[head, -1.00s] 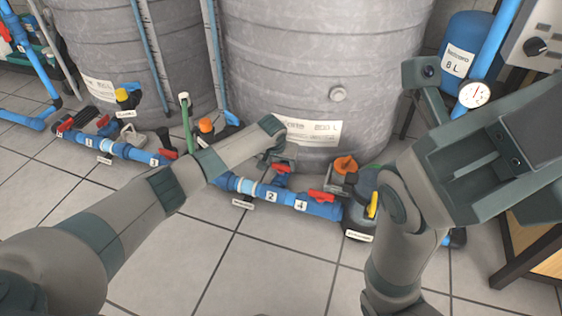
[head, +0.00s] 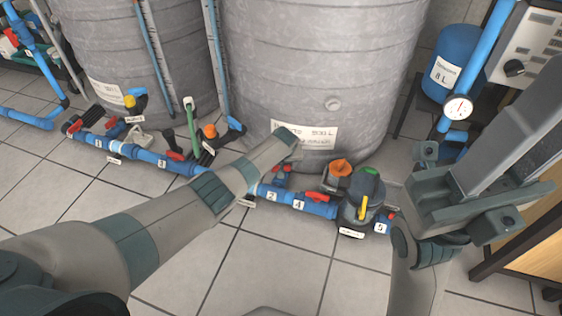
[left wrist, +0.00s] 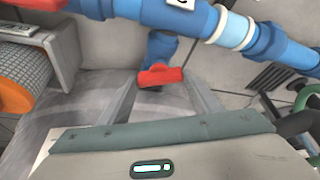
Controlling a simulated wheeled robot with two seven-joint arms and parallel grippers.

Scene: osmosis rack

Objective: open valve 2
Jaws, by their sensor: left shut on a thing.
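Valve 2 is on the blue pipe at the foot of the large grey tank, beside the label 2 (head: 271,196). In the left wrist view its red handle (left wrist: 160,75) sits between the fingers of my left gripper (left wrist: 160,95), which is shut on it. An upside-down number label (left wrist: 180,3) shows on the pipe above. In the head view my left forearm and wrist cover most of the left gripper and part of the pipe. My right gripper (head: 460,190) is at the right, away from the valves; its finger opening is not clear.
Valve 4's red handle (head: 318,197) is just right of valve 2. A pump with a yellow lever (head: 363,207) and a label 5 (head: 381,228) follow. The grey tank (head: 310,70) stands close behind. The tiled floor (head: 270,265) in front is clear.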

